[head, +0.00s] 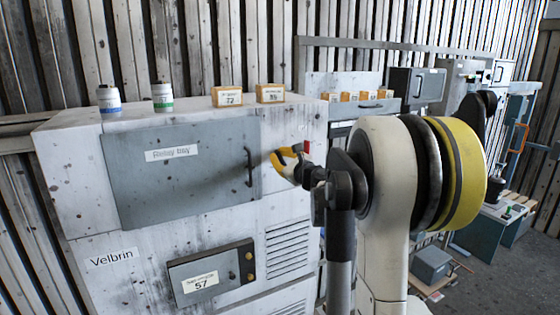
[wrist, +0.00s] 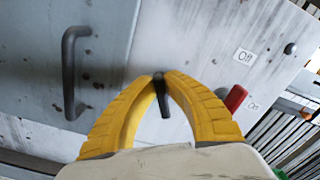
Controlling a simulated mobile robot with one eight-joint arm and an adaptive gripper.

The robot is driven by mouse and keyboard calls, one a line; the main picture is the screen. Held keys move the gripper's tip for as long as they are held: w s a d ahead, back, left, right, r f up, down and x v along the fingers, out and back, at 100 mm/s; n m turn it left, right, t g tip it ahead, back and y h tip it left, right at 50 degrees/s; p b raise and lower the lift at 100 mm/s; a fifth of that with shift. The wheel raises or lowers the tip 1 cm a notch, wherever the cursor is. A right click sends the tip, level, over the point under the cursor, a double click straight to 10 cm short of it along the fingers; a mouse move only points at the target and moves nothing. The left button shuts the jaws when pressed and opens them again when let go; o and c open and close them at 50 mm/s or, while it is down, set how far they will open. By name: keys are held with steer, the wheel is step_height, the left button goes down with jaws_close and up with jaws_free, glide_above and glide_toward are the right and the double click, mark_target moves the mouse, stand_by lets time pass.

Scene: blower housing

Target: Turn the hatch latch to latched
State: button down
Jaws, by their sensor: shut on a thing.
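The hatch latch (wrist: 163,100) is a small black lever beside the hatch's edge. In the wrist view it points down, tilted slightly. The grey hatch (head: 185,188), labelled "Relay bay", looks closed; it fills the left of the wrist view (wrist: 30,50). My gripper (head: 277,158) is at the latch, right of the hatch. In the wrist view its yellow fingertips (wrist: 160,77) are shut on the latch near its upper end, and the lower end sticks out between the fingers. In the head view the fingers hide the latch.
A dark hatch handle (wrist: 72,72) stands out left of my fingers. A red switch (wrist: 235,97) with "Off" and "On" labels is close on their right. Bottles (head: 108,99) and small orange boxes (head: 228,96) stand on the cabinet top (head: 195,115).

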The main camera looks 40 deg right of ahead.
steer(key=n+b, duration=0.1)
steer(key=n, duration=0.1)
steer(key=n+b, duration=0.1)
steer(key=n, duration=0.1)
steer(key=n+b, duration=0.1)
steer(key=n, duration=0.1)
steer(key=shift+w+a+f, duration=0.1)
steer(key=shift+a+f, duration=0.25)
steer(key=shift+f, duration=0.05)
steer(key=n, duration=0.2)
steer(key=n+b, duration=0.1)
steer(key=n, duration=0.3)
steer(key=shift+a+f+b, duration=0.1)
steer(key=shift+f+b, duration=0.25)
steer(key=shift+b, duration=0.05)
steer(key=c, duration=1.5)
jaws_free()
steer(key=shift+o, duration=0.2)
steer(key=v, duration=1.2)
